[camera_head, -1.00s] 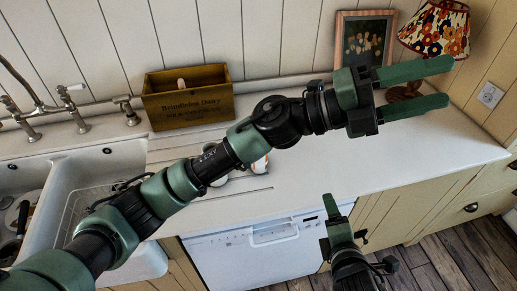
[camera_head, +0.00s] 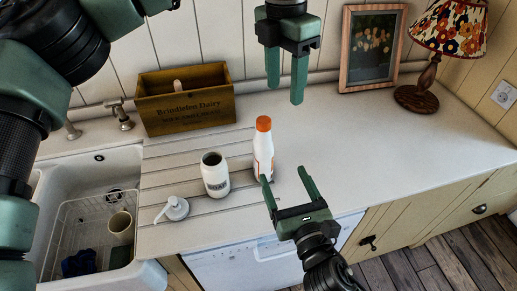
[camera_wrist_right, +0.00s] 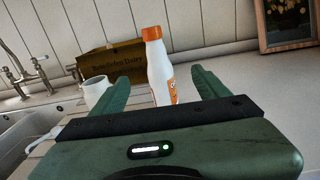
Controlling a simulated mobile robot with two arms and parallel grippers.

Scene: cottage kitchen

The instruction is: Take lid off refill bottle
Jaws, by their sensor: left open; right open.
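A white refill bottle (camera_head: 263,150) with an orange lid (camera_head: 263,123) stands upright on the counter. It also shows in the right wrist view (camera_wrist_right: 158,70), between the two fingers. My right gripper (camera_head: 286,178) is open and empty, just in front of the bottle and low. My left gripper (camera_head: 286,88) is open, pointing down, above and a little behind the lid to its right, apart from it. An open white jar-like dispenser bottle (camera_head: 215,177) without a top stands left of the refill bottle. A white pump top (camera_head: 173,209) lies on the counter to its left.
A wooden dairy crate (camera_head: 186,117) stands by the back wall. A sink (camera_head: 85,172) with a wire rack and a cup (camera_head: 121,227) is at the left. A picture frame (camera_head: 343,60) and lamp (camera_head: 428,85) stand at the back right. The counter's right part (camera_head: 400,150) is clear.

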